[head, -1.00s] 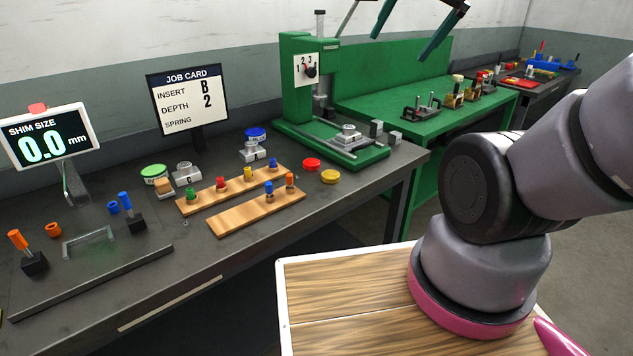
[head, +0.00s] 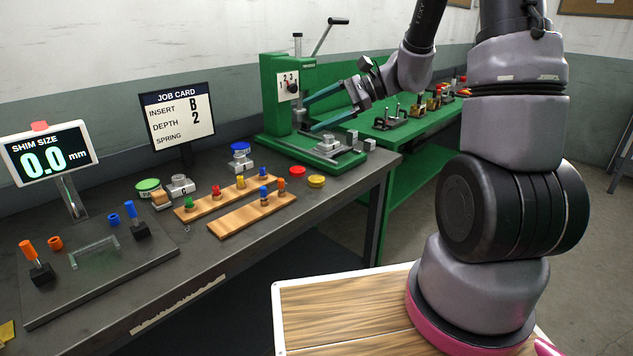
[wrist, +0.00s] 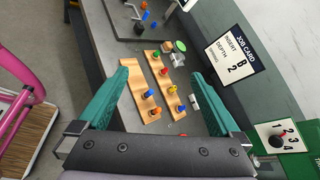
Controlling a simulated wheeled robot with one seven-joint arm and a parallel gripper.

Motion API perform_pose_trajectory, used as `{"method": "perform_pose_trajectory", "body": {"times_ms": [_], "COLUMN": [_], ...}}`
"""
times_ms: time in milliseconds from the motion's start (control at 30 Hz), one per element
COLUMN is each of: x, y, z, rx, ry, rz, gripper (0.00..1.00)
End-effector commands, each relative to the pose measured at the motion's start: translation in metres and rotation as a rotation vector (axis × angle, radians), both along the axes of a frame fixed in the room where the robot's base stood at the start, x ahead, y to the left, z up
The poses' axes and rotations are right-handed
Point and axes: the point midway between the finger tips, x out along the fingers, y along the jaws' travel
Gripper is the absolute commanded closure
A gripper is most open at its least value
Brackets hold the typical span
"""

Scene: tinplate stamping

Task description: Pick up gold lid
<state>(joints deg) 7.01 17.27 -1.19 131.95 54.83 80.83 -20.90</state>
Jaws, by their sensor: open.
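The gold lid (head: 316,181) is a small flat yellow disc. It lies on the dark workbench, just right of a red lid (head: 297,170) and in front of the green press. My gripper (head: 312,113) is in the air above the bench, by the press, higher than the gold lid and apart from it. Its two teal fingers are spread with nothing between them. They also show in the wrist view (wrist: 163,70), pointing over the wooden racks. I cannot make out the gold lid in the wrist view.
The green press (head: 285,105) stands behind the lids, close to my fingers. Two wooden racks with coloured pegs, the nearer one (head: 232,221), lie left of the gold lid. A blue-topped part (head: 241,150) stands behind them. The bench in front of the lid is clear.

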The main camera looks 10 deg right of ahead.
Motion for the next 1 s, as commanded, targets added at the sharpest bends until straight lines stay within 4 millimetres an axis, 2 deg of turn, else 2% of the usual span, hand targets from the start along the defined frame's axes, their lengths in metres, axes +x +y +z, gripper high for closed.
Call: {"method": "perform_pose_trajectory", "body": {"times_ms": [33, 267, 500, 700, 800, 900, 1000], "x": [0.014, 0.073, 0.118, 0.131, 0.132, 0.132, 0.138], "y": [-0.002, -0.019, -0.058, -0.093, -0.106, -0.112, -0.110], "z": [-0.015, -0.080, -0.172, -0.244, -0.268, -0.281, -0.287], "rx": [0.050, 0.254, 0.406, 0.467, 0.479, 0.485, 0.486], "ry": [0.043, 0.174, 0.274, 0.319, 0.327, 0.332, 0.330], "rz": [-0.048, -0.288, -0.584, -0.802, -0.872, -0.912, -0.925], "gripper": [0.00, 0.00, 0.00, 0.00, 0.00, 0.00, 0.00]}}
